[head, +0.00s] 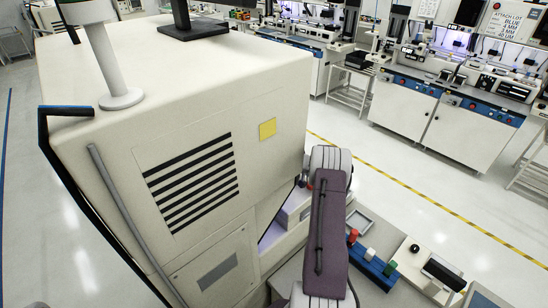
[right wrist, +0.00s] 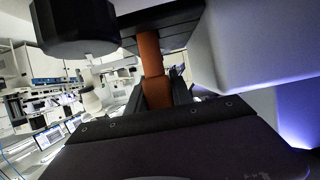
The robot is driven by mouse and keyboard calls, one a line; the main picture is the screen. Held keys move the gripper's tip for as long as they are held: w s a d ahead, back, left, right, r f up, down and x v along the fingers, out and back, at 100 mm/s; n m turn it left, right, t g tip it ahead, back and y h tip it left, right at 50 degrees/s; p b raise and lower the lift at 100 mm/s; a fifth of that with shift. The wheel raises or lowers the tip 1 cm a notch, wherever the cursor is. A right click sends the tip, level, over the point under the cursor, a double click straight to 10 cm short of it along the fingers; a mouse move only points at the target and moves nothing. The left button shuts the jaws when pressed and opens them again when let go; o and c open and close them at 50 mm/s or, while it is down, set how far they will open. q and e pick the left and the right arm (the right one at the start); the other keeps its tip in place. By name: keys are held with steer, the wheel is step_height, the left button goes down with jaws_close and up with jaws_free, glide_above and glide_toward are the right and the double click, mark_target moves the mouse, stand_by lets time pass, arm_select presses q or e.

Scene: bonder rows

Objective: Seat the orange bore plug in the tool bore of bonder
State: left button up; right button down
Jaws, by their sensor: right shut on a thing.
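The orange bore plug (right wrist: 152,58) stands roughly upright in the right wrist view. My right gripper (right wrist: 157,92) is shut on its lower part. The plug's upper end meets the underside of a dark block (right wrist: 165,28) of the bonder. I cannot tell whether the plug is inside the bore, because the bore itself is hidden. In the head view the bonder's big white cabinet (head: 110,140) fills the left, and my right arm reaches in beside its lit opening (head: 285,222). The right gripper and plug are hidden there. My left gripper is not in view.
A dark round part (right wrist: 75,28) hangs at upper left of the wrist view, and a pale housing wall (right wrist: 260,45) is close on the right. A blue rack (head: 370,264) with red, white and green pieces lies right of my arm. Other bonders (head: 450,105) stand across the aisle.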

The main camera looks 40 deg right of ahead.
steer(key=shift+f, duration=0.25)
stand_by(0.3)
steer(key=shift+f+b, duration=0.65)
steer(key=shift+f, duration=0.05)
steer(key=c, duration=1.1)
jaws_free()
steer(key=shift+o, duration=0.2)
steer(key=shift+s, duration=0.1)
steer(key=b+v, duration=0.4)
steer(key=v, duration=0.4)
steer(key=shift+f+b, duration=0.2)
steer(key=shift+b, duration=0.2)
steer(key=shift+s+r, duration=0.25)
steer(key=shift+s, duration=0.05)
steer(key=shift+r, duration=0.2)
